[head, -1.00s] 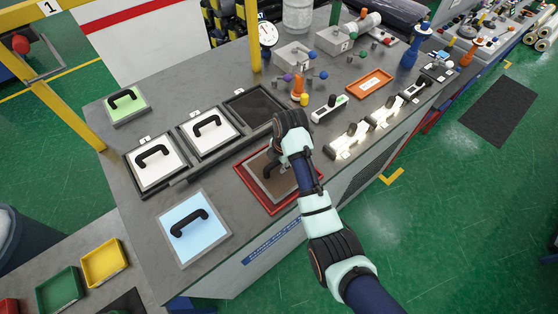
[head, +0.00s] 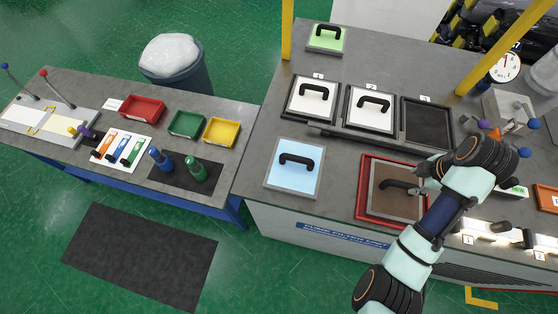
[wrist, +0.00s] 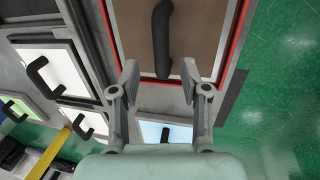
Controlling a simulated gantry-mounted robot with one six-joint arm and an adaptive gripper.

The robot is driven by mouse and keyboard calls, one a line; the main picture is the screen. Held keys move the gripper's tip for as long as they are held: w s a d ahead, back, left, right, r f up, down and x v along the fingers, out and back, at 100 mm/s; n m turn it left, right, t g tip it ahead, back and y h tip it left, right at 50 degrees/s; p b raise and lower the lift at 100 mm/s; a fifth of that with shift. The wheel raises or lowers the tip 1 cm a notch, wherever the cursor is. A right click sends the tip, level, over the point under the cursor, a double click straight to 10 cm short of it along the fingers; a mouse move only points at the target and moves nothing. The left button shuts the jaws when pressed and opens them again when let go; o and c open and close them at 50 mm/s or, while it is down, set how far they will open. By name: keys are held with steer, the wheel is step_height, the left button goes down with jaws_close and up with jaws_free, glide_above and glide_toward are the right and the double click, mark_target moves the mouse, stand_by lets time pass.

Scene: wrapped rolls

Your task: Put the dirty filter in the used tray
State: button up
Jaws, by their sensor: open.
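The dirty filter is a brown square panel (head: 405,206) with a black handle. It lies inside the red-rimmed used tray (head: 364,190) at the front of the grey bench. In the wrist view the brown panel (wrist: 135,35) and its handle (wrist: 162,40) fill the top middle, with the red rim beside it. My gripper (head: 416,182) is at the handle's right end in the head view. In the wrist view my gripper (wrist: 160,74) has its fingers apart, one on each side of the handle's near end. I cannot tell whether they touch it.
Two white filters (head: 313,101) (head: 371,109) sit in a black frame, whose third slot (head: 427,121) is empty. A pale blue filter (head: 295,168) lies left of the red tray, and a green one (head: 326,38) at the back. Switch units stand to the right.

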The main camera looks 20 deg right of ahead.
steer(key=w+a+r+m+t, duration=0.15)
steer(key=w+a, duration=0.25)
steer(key=a, duration=0.4)
steer(key=w+a+r+m+t+h, duration=0.1)
steer(key=w+a+m+t, duration=0.2)
steer(key=a, duration=0.5)
steer(key=w+a+r+m+t, duration=0.1)
steer(key=w+a+m, duration=0.1)
steer(key=w+a, duration=0.45)
steer(key=s+a+r+m+t, duration=0.1)
steer(key=s+a+r, duration=0.1)
steer(key=a, duration=0.4)
steer(key=s+a+r+m+t+y, duration=0.1)
steer(key=a+r+m+t, duration=0.1)
steer(key=a, duration=0.5)
steer(key=s+a+r+m+t+y, duration=0.1)
steer(key=s+a+r+m+t, duration=0.1)
steer(key=a+r, duration=0.2)
steer(key=a, duration=0.2)
steer(key=shift+s+a+r, duration=0.3)
steer(key=shift+a+r, duration=0.05)
